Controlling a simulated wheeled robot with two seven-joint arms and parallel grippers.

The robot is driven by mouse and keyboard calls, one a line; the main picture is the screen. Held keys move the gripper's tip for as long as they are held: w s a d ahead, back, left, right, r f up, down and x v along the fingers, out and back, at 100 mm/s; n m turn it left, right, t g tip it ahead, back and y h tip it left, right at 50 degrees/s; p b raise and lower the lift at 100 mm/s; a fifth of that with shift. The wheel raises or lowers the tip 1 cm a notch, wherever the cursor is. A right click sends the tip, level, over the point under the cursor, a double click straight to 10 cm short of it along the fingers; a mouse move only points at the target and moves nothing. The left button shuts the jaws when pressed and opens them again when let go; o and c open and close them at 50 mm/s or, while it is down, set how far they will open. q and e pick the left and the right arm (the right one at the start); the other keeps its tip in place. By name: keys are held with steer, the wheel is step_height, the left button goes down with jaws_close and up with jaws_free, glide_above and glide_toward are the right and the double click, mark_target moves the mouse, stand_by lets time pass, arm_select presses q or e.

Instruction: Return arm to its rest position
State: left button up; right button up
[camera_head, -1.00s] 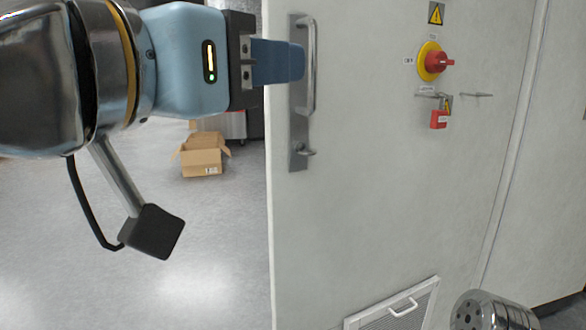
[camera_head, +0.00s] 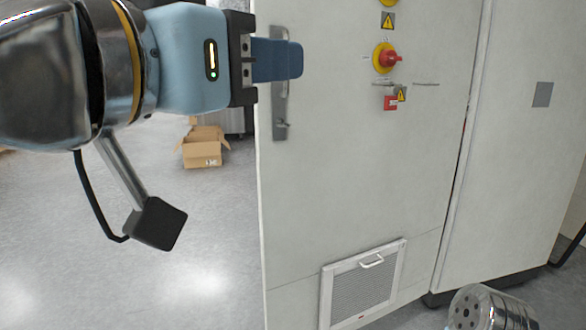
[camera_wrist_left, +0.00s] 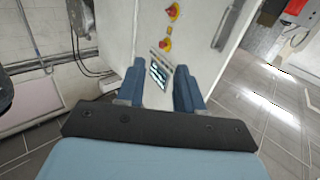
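My left arm comes in from the left in the head view, held high and pointing right. Its left gripper (camera_head: 290,60) has blue fingers that overlap the cabinet door handle (camera_head: 280,110) in the picture. I cannot tell from this view how far apart they are in depth. In the left wrist view the two blue fingers (camera_wrist_left: 158,90) stand apart with nothing between them, and the cabinet front shows beyond. A metal link of my right arm (camera_head: 490,308) shows at the lower right; the right gripper is out of view.
An open cardboard box (camera_head: 203,150) lies on the floor behind.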

arm_select(q)
steer(key=w+a+f+n+g+y, duration=0.1)
steer(key=w+f+n+g+y, duration=0.15)
steer(key=w+f, duration=1.85)
steer(key=w+a+f+n+g, duration=0.1)
steer(key=w+f+g, duration=0.15)
steer(key=f, duration=0.95)
steer(key=w+a+f+n+g, duration=0.1)
steer(key=w+f+g, duration=0.15)
steer(key=f, duration=0.95)
steer(key=s+a+f+n+g+y, duration=0.15)
steer(key=s+f, duration=0.25)
steer(key=f, duration=0.9)
steer(key=s+a+f+n+g, duration=0.1)
steer(key=s+f+g, duration=0.15)
steer(key=f, duration=0.95)
steer(key=s+a+f+n+g+y, duration=0.1)
steer(key=s+a+f+g, duration=0.1)
steer(key=s+f, duration=1.2)
steer(key=s+g, duration=0.1)
steer(key=s, duration=0.3)
steer(key=shift+a+f, duration=0.2)
steer(key=shift+f, duration=0.05)
